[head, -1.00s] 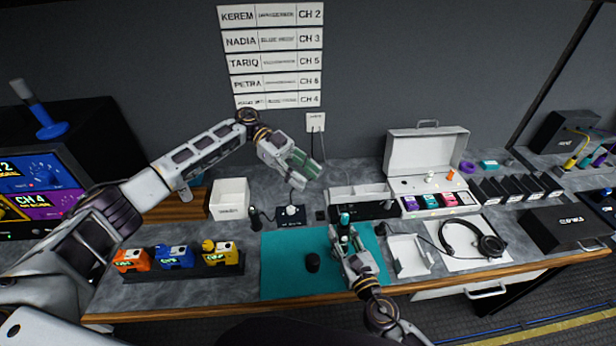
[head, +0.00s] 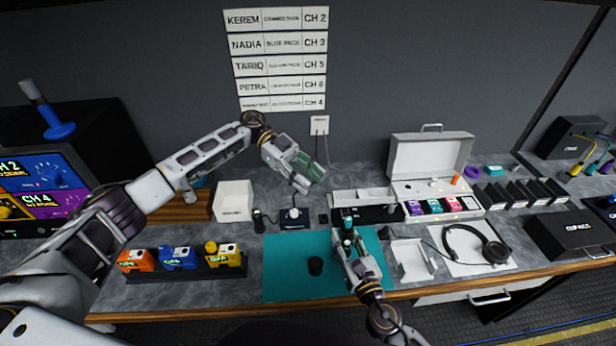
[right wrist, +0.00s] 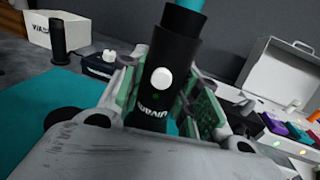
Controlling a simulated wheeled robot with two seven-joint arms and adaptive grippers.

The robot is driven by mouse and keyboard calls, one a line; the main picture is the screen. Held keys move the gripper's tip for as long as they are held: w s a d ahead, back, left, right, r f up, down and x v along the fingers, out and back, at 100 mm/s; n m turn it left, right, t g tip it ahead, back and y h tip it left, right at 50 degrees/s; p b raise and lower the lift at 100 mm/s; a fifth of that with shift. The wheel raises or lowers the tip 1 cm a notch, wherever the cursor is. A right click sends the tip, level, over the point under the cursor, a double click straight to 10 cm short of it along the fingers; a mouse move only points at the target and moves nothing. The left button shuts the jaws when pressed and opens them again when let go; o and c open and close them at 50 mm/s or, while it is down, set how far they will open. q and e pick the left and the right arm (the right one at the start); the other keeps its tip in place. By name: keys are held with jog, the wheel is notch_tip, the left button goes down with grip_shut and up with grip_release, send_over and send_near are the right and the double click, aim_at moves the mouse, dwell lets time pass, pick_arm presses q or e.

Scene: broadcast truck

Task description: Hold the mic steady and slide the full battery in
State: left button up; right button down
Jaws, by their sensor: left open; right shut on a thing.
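The mic (right wrist: 160,75) is a black handheld tube with a white round button and a teal part at its top end. My right gripper (right wrist: 152,105) is shut on it and holds it near upright, tilted slightly. In the head view the mic (head: 347,222) and my right gripper (head: 346,243) are over the right part of the teal mat. My left gripper (head: 312,181) is open and empty, above the back of the counter, left of and behind the mic. I cannot tell which thing is the full battery.
Behind are a dark upright cylinder (head: 259,222), a box with a white knob (head: 294,222) and a white bin (head: 234,200). Coloured packs (head: 178,257) sit left; a headset (head: 478,246) lies right.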

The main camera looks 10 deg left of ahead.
jog(key=c, duration=1)
grip_release()
jog(key=shift+o, duration=0.2)
jog(key=shift+s+d, duration=0.1)
jog(key=v, duration=1.1)
jog(key=shift+s+d, duration=0.15)
jog(key=shift+s, duration=0.15)
jog(key=shift+s, duration=0.1)
